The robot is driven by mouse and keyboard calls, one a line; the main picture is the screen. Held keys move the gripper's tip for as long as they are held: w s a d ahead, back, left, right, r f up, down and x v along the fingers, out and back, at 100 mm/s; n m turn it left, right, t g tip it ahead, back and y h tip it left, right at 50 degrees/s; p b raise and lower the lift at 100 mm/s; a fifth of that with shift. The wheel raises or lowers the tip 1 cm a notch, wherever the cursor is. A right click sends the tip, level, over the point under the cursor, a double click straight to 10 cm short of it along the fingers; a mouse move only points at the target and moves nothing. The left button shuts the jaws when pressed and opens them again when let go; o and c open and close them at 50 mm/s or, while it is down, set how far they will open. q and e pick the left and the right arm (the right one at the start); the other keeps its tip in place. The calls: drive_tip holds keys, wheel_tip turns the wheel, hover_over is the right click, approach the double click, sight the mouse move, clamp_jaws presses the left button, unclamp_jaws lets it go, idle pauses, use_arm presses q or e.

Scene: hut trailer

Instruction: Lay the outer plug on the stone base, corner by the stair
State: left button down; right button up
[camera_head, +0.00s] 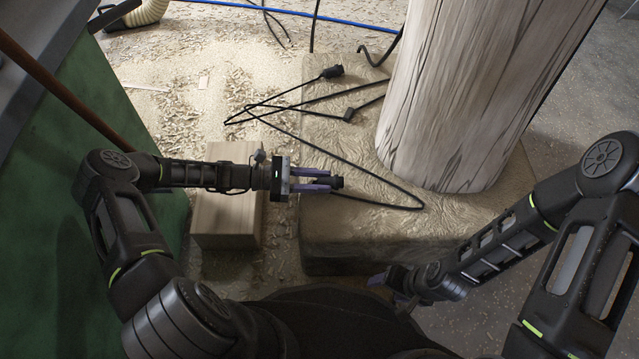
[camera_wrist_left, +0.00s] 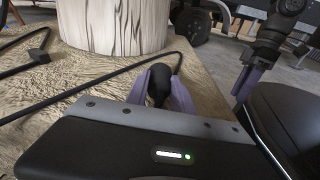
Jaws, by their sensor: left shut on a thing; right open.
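My left gripper (camera_head: 314,183) is shut on a black plug (camera_head: 337,183) at the end of a black cable (camera_head: 400,207). The plug also shows between the purple fingers in the left wrist view (camera_wrist_left: 159,84). It is over the left part of the stone base (camera_head: 350,240); I cannot tell whether it touches the stone. A pale wooden block (camera_head: 227,222), perhaps the stair, stands left of the base, below my left wrist. Another black connector (camera_head: 331,72) lies at the base's far left. My right gripper (camera_head: 392,281) is open and empty at the base's front edge.
A thick wooden post (camera_head: 450,90) stands on the right part of the base. The cable zigzags over the stone, with a small black piece (camera_head: 348,114) on it. Wood chips cover the floor behind; a green panel (camera_head: 60,200) is at left.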

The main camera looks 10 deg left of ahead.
use_arm(q)
drive_tip(key=shift+f, duration=0.35)
drive_tip(key=shift+f, duration=0.15)
drive_tip(key=c, duration=1.1)
unclamp_jaws()
drive_tip(key=shift+r, duration=0.3)
drive_tip(key=f+p+v, duration=0.1)
drive_tip(key=v, duration=0.6)
drive_tip(key=shift+a+r, duration=0.25)
drive_tip(key=shift+r, duration=0.1)
